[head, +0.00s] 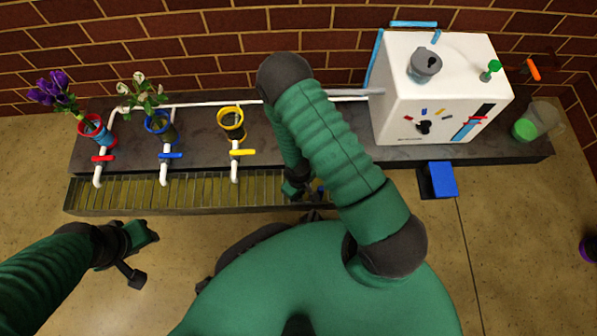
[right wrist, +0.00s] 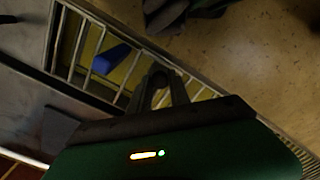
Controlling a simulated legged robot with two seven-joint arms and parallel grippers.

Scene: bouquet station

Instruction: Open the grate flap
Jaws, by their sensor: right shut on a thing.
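The slatted metal grate (head: 205,190) runs along the front of the dark bench. Its right part is mostly hidden behind my right arm in the head view. In the right wrist view the pale bars of the grate (right wrist: 72,44) lie below my right gripper (right wrist: 158,84). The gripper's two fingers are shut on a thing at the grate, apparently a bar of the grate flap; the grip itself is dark. How far the flap is raised, I cannot tell. A blue piece (right wrist: 110,58) shows among the bars beside the fingers. My left gripper (head: 140,255) is over the floor, away from the grate.
Red (head: 94,130), blue (head: 161,126) and yellow (head: 231,124) vases stand on the bench behind taps; the red and blue ones hold flowers. A white box (head: 395,110) stands at the right, with a blue block (head: 443,179) in front. The floor in front is open.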

